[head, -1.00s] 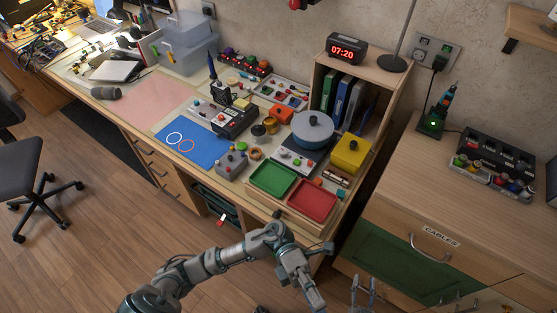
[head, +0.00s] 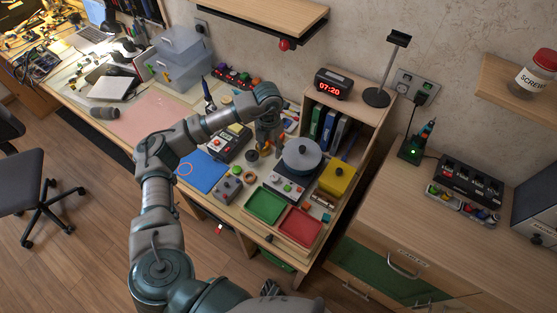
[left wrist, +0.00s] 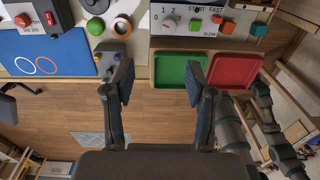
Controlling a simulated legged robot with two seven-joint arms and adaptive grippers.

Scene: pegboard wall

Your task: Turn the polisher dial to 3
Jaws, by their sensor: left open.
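The polisher (head: 289,185) has a round grey pot with a dark knob on top and a pale control panel in front, on the desk. I cannot read which number the dial points to. My left gripper (head: 268,140) hangs over the desk, left of the pot. In the left wrist view its two fingers (left wrist: 158,84) are apart with nothing between them. I cannot make out my right gripper.
Green (head: 266,206) and red (head: 300,226) trays lie in front of the polisher. A grey box with knobs (head: 229,188) stands left, and a yellow box (head: 338,179) right. The shelf (head: 357,108) rises behind. The blue mat (head: 203,172) is mostly clear.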

